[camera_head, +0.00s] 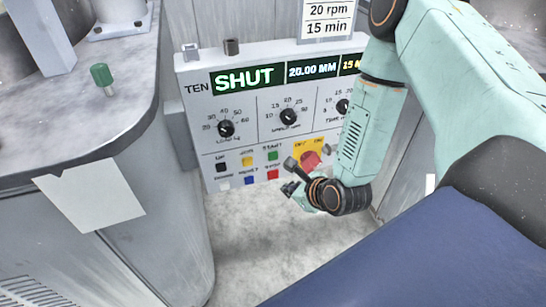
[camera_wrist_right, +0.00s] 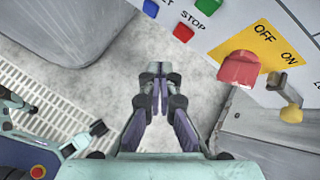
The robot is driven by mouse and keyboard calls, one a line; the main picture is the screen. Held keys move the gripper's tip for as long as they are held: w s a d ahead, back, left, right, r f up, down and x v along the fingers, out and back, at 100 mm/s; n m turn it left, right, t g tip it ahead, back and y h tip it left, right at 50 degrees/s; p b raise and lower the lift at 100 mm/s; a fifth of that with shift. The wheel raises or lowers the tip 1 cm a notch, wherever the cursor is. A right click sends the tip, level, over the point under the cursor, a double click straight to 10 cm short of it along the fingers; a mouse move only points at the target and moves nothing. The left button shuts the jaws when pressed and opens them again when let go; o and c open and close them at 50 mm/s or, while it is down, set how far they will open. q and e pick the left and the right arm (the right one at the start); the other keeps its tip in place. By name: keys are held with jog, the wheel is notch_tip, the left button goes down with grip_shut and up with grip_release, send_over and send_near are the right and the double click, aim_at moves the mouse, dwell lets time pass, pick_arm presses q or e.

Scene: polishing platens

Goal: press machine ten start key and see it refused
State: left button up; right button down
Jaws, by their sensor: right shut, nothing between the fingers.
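The machine ten panel (camera_head: 262,110) shows "TEN" and a green "SHUT" on its display (camera_head: 245,79). The green start key (camera_head: 272,155) sits in the upper row of keys, above the red stop key (camera_head: 272,174). In the right wrist view the green key (camera_wrist_right: 207,9) is cut by the top edge, with the red stop key (camera_wrist_right: 183,32) beside it. My right gripper (camera_head: 290,189) is shut and empty, low in front of the panel, below and right of the keys. Its fingers (camera_wrist_right: 160,75) point over the floor, apart from the keys. My left gripper is not seen.
A red switch (camera_wrist_right: 239,69) on a yellow OFF/ON plate (camera_wrist_right: 266,42) juts out right of the keys. A grey machine bench (camera_head: 80,130) with a green-capped post (camera_head: 102,77) stands at left. Speckled floor (camera_head: 270,250) lies open below the panel.

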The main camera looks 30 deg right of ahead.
jog(key=b, duration=0.2)
send_near(278, 163)
jog(key=a, duration=0.1)
jog(key=w+a+f, duration=0.1)
jog(key=w+a, duration=0.1)
jog(key=shift+w+a+f, duration=0.15)
jog(key=shift+f, duration=0.25)
dwell(0.4)
jog(key=shift+w, duration=0.1)
dwell(0.9)
jog(key=shift+w+b, duration=0.3)
jog(key=shift+b, duration=0.2)
